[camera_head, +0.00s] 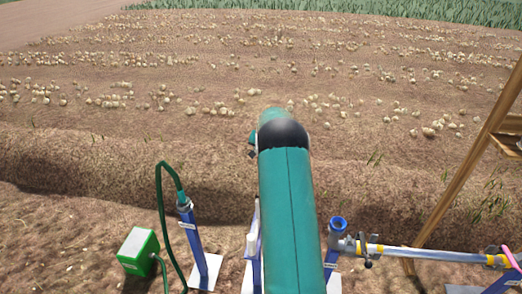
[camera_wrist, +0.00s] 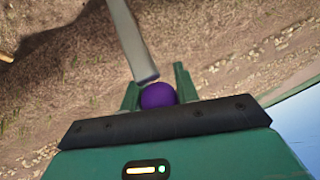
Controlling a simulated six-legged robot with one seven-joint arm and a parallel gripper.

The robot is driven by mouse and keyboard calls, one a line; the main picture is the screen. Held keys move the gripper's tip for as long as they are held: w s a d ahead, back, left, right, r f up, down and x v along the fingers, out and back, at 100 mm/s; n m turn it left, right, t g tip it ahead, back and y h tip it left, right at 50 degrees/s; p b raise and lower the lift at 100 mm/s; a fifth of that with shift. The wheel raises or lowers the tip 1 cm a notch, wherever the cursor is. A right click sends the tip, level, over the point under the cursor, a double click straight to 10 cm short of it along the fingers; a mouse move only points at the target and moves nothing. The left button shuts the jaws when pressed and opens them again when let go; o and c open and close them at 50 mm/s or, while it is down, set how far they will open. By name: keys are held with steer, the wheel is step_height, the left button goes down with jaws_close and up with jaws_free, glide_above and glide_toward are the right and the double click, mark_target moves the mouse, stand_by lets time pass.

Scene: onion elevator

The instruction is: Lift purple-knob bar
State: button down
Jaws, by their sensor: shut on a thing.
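A round purple knob (camera_wrist: 157,96) shows in the wrist view, between the two green fingers of my gripper (camera_wrist: 158,88). My gripper is shut on the knob. A grey bar (camera_wrist: 134,40) runs from the top of the wrist view down to just above the knob; whether it joins the knob cannot be seen clearly. In the head view my green arm covers the middle, and the knob and my gripper are hidden behind it.
A green box (camera_head: 138,250) with a hose (camera_head: 161,200) leads to a blue post (camera_head: 195,240) at left. At right a blue pipe fitting (camera_head: 338,226) joins a horizontal pipe (camera_head: 430,254). A slanted wooden post (camera_head: 470,165) stands there. Beyond lies a field with rows of onions (camera_head: 245,105).

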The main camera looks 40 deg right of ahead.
steer(key=shift+f, duration=0.15)
steer(key=shift+s+d+f, duration=0.1)
stand_by(0.4)
steer(key=c, duration=1.1)
jaws_free()
steer(key=shift+r, duration=0.4)
steer(key=v, duration=1.3)
steer(key=shift+s, duration=0.15)
